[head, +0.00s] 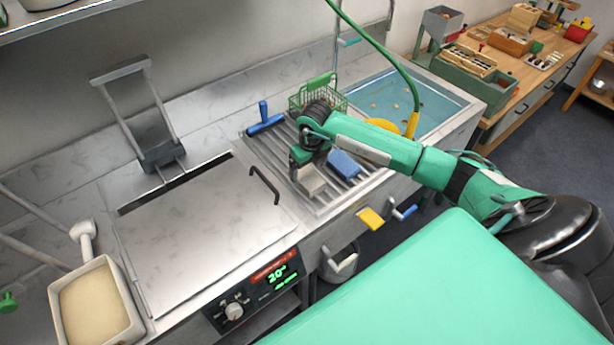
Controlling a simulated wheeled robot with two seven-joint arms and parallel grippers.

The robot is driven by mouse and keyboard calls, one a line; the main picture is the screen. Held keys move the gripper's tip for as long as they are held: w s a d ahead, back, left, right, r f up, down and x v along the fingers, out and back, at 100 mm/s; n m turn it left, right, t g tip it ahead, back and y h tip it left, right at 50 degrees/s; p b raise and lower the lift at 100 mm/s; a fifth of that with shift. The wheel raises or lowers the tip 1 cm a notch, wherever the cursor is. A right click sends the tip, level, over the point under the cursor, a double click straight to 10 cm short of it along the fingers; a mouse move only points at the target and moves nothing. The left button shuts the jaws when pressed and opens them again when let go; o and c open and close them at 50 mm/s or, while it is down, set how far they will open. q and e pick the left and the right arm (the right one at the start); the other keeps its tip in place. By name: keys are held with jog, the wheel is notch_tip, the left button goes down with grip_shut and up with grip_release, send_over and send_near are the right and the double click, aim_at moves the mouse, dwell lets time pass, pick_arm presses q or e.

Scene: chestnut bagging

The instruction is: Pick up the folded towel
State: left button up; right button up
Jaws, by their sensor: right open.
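A blue, flat, rounded block (345,164) lies on the ribbed drain rack and looks most like the folded towel, though its cloth texture is too small to tell. My right gripper (309,182) points down over the rack just left of it, with a visible gap between them. It is open, and I see nothing held in it. Its pale lower end hides part of the rack, and its fingertips are hard to make out. My left gripper is not in view.
A green wire basket (299,100) and a blue-handled tool (265,122) are behind my right gripper. A water basin (430,104) lies to the right. A steel lid (200,225) with a black handle lies left. A yellow piece (371,218) hangs on the counter front.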

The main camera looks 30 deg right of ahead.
aim_at(307, 176)
notch_tip(307, 176, down, 3)
jog(key=shift+w+a+f+p, duration=0.1)
jog(key=shift+w+p, duration=0.05)
jog(key=shift+p, duration=0.5)
jog(key=shift+f, duration=0.25)
jog(key=c, duration=1.2)
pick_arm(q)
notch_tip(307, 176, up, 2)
pick_arm(e)
jog(key=shift+o, duration=0.2)
pick_arm(q)
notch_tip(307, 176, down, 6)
jog(key=b, duration=0.6)
pick_arm(e)
notch_tip(307, 176, up, 20)
